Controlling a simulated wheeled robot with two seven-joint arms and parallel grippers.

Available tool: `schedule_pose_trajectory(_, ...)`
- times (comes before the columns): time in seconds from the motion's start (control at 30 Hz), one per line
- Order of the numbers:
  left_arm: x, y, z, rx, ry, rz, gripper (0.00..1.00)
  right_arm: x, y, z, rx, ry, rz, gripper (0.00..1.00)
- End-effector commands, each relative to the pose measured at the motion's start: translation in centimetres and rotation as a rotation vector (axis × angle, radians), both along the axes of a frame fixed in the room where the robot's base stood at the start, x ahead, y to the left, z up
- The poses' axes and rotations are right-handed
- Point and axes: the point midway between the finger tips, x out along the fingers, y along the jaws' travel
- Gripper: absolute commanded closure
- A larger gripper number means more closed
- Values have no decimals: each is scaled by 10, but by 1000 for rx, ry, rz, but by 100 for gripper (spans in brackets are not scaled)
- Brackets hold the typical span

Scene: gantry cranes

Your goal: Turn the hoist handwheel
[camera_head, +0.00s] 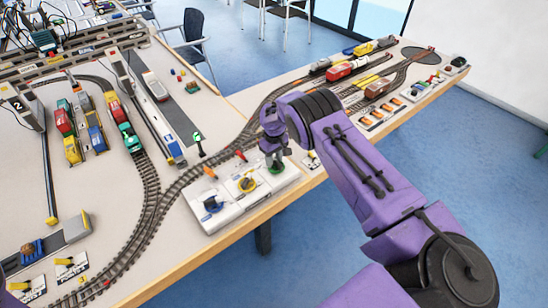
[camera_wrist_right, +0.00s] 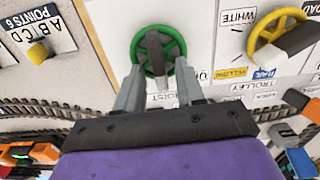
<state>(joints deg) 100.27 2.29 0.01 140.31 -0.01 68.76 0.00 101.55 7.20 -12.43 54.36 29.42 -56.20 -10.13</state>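The hoist handwheel is a green ring with a dark grey bar across it, seen in the right wrist view (camera_wrist_right: 180,48). A label partly reading HOIST lies beside it. In the head view the green wheel (camera_head: 277,169) shows only in part under my right gripper, at the right end of the white control panel (camera_head: 228,211). My right gripper (camera_wrist_right: 158,76) is over the wheel's near edge, its two fingers apart with the grey bar between and beyond them. I cannot tell whether they touch the wheel. My left gripper is not in view.
A yellow handwheel (camera_head: 247,184) and a blue handwheel (camera_head: 211,205) sit on the same panel, left of the green one. Curved model tracks (camera_head: 149,200) run close behind the panel. Coloured trains (camera_head: 123,125) and gantry cranes stand farther back. The table's front edge is near the panel.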

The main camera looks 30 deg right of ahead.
Motion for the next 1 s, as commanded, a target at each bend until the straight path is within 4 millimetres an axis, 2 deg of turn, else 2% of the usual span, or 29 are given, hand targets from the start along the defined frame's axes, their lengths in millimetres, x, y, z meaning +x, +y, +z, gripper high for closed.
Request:
schedule_pose_trajectory(0.07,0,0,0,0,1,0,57,0,0,-1,1,1,-1,62)
schedule_pose_trajectory(0.1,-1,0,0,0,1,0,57,0,0,-1,1,1,-1,65)
schedule_pose_trajectory(0.17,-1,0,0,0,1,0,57,0,0,-1,1,1,-1,84)
schedule_pose_trajectory(0.2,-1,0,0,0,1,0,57,0,0,-1,1,1,-1,98)
schedule_pose_trajectory(0.23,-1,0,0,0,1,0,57,-1,0,-1,1,1,-1,100)
schedule_pose_trajectory(0.67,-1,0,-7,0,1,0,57,-1,0,-3,1,1,-55,100)
schedule_pose_trajectory(1.0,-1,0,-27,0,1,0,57,-1,-2,-4,0,0,-301,100)
